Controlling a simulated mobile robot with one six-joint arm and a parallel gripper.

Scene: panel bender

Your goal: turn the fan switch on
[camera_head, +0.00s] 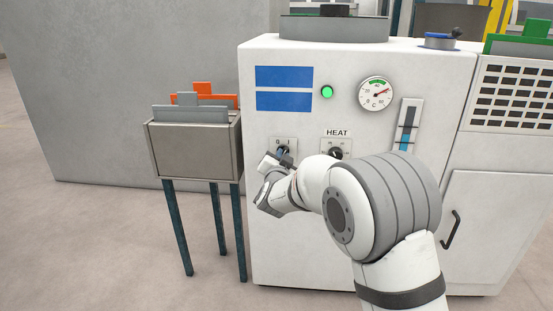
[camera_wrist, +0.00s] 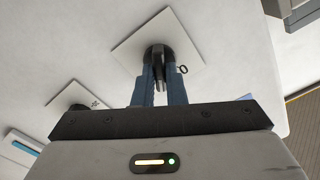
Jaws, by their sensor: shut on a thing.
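The switch plate (camera_head: 284,142) marked 0 and I is on the white panel front, left of the HEAT knob. Its own name label is not visible. In the wrist view, the dark rotary switch knob (camera_wrist: 158,52) stands on its square light plate (camera_wrist: 135,46), with a 0 mark beside it. My gripper (camera_head: 281,156) is at this switch, with its fingers shut on the knob, as the wrist view (camera_wrist: 160,74) shows. The fingers and wrist hide part of the knob, so I cannot tell which mark it points to.
The HEAT knob (camera_head: 337,152) is close by on the right, partly behind my arm. Above are a lit green lamp (camera_head: 327,92), a round gauge (camera_head: 376,93) and a blue slider (camera_head: 407,124). A metal bin on legs (camera_head: 193,152) stands left of the cabinet.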

